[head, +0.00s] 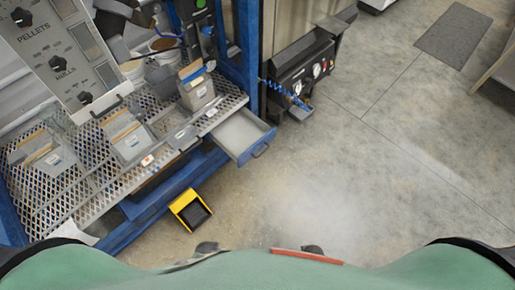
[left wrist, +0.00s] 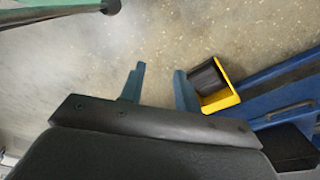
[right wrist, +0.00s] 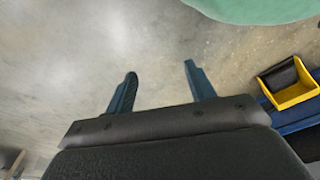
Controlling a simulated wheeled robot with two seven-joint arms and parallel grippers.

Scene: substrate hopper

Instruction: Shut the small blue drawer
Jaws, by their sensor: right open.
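The small blue drawer (head: 243,134) is pulled out from the right end of the bench in the head view. It has blue sides, a pale grey inside that looks empty, and a handle on its front. My left gripper (left wrist: 158,84) shows only in the left wrist view, with its two blue fingers apart and nothing between them. My right gripper (right wrist: 158,80) shows only in the right wrist view, its fingers wide apart over bare floor. Neither gripper is near the drawer in the head view. I cannot make out the drawer in either wrist view.
A yellow bin (head: 190,210) with a dark inside is on the floor below the bench's blue frame (head: 170,192). Several grey scoop-like containers stand on the mesh bench top (head: 75,185). A black gauge box (head: 303,72) is behind the drawer.

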